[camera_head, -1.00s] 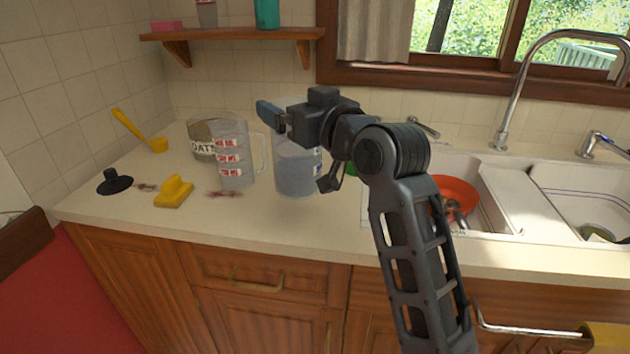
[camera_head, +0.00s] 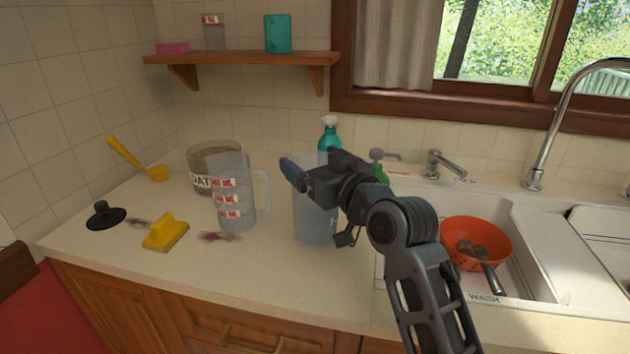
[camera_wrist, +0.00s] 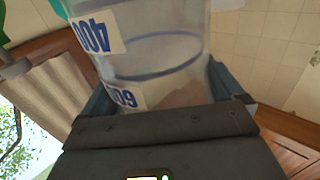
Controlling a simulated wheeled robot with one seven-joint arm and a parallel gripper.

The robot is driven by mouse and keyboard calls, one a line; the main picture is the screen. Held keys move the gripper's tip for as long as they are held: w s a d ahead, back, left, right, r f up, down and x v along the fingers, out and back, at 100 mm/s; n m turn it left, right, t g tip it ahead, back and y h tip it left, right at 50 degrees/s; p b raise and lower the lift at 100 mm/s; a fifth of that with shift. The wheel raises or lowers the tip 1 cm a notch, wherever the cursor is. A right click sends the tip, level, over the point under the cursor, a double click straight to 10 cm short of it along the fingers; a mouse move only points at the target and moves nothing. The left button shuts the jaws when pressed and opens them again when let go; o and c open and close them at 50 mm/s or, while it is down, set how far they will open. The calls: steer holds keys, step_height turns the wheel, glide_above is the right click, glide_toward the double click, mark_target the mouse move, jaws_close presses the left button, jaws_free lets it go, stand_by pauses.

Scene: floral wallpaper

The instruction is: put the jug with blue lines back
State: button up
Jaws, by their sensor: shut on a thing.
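The jug with blue lines (camera_head: 313,215) is a clear, bluish jug, upright at the middle of the counter, left of the sink. My gripper (camera_head: 318,172) is shut on it near its upper part, and my arm hides its right side. In the wrist view the jug (camera_wrist: 155,50) fills the space between the two fingers (camera_wrist: 165,90), with blue line marks and blue numbers 400 and 600 on white labels. I cannot tell whether its base touches the counter.
A jug with red labels (camera_head: 232,195) stands close on the left, before an oats jar (camera_head: 203,155). A green spray bottle (camera_head: 329,135) stands behind. A shelf (camera_head: 240,58) holds a teal cup (camera_head: 278,34).

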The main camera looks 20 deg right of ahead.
steer(key=shift+f, duration=1.65)
steer(key=shift+f, duration=0.15)
steer(key=o, duration=1.5)
steer(key=shift+o, duration=0.2)
steer(key=s+d+b, duration=0.1)
steer(key=s, duration=1.1)
steer(key=shift+d+b, duration=0.4)
